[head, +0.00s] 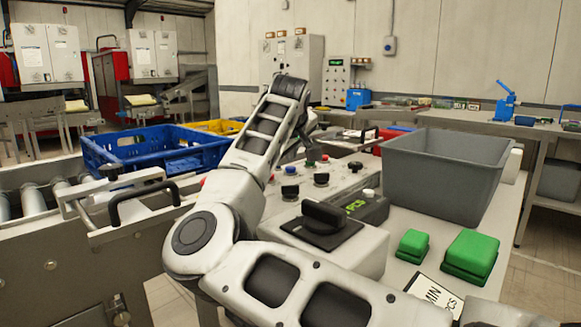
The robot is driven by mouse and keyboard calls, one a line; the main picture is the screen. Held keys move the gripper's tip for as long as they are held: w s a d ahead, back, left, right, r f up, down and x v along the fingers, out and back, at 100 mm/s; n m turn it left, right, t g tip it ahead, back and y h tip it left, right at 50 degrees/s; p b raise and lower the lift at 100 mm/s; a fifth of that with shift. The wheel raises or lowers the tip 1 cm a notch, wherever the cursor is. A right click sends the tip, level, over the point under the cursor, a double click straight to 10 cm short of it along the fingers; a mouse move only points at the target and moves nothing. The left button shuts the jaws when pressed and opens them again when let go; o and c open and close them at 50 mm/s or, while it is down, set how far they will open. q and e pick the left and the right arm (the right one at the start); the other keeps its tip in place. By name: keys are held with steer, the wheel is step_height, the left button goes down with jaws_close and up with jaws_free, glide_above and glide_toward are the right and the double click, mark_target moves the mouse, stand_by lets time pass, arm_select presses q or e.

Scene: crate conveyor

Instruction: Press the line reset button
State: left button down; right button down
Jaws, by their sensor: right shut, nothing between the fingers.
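A grey control panel (333,186) on the bench carries several small buttons and knobs. Among them are a blue button (291,170), a red-topped one (325,158), and black ones (321,179). Their labels are too small to read, so I cannot tell which is the line reset button. My right arm reaches in from the bottom right, bends at the left and folds over the panel. My right gripper (309,154) points down above the back of the panel, shut and empty, partly hidden by my arm. I cannot tell whether it touches a button. My left gripper is not in view.
A large black rotary switch (325,215) and a green-lit counter (358,206) sit in front. A grey bin (440,180) and green blocks (470,255) stand to the right. A blue crate (150,157) is at the left by the roller conveyor (35,200).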

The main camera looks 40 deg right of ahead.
mark_target(291, 168)
steer(key=shift+r+p, duration=1.95)
steer(key=shift+r, duration=0.65)
steer(key=shift+f, duration=0.1)
steer(key=shift+s, duration=0.1)
